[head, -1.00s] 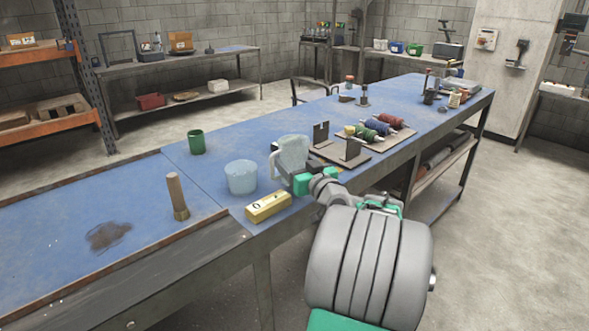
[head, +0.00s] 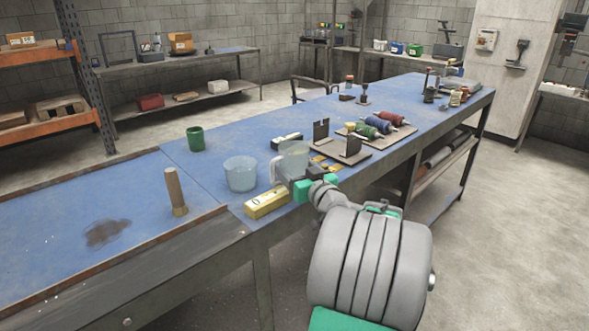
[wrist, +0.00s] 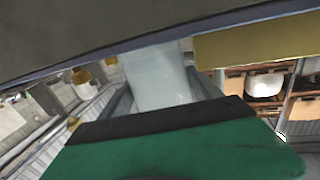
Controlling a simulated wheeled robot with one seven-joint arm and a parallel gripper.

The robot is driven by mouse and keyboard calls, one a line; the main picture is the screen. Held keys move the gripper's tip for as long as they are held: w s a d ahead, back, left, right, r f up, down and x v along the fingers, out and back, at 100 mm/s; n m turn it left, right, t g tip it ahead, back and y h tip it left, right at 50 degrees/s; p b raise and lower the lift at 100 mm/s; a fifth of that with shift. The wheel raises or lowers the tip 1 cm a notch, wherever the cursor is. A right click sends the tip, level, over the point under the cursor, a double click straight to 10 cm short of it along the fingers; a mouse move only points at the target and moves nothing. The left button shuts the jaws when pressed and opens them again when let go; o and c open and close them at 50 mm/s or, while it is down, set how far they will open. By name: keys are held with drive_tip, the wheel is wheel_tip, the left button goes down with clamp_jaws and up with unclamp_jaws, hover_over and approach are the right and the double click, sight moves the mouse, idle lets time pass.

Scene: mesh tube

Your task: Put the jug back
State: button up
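The jug (head: 294,155) is clear and pale, with a handle on its left side. In the head view it is upright at the near edge of the blue bench (head: 225,215), right of a clear tub. My gripper (head: 297,181) is at its lower near side. In the wrist view the jug (wrist: 158,78) sits between my two grey fingers (wrist: 160,95), which appear closed against its sides. The gripper hides the jug's base, so I cannot tell whether it touches the bench.
A clear tub (head: 240,174) and a yellow box (head: 267,204) stand close on the left. A dark stand with uprights (head: 342,152) is close on the right, with a black-and-white item (head: 286,139) behind the jug. A green cup (head: 195,139) is farther back.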

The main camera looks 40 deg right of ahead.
drive_tip(key=o, duration=0.4)
drive_tip(key=shift+c, duration=0.2)
drive_tip(key=shift+r+p, duration=0.65)
drive_tip(key=shift+p, duration=0.2)
drive_tip(key=shift+s, duration=0.4)
drive_tip(key=b+v, duration=0.1)
drive_tip(key=v, duration=1)
drive_tip(key=shift+s+a+f, duration=0.1)
drive_tip(key=shift+a, duration=0.05)
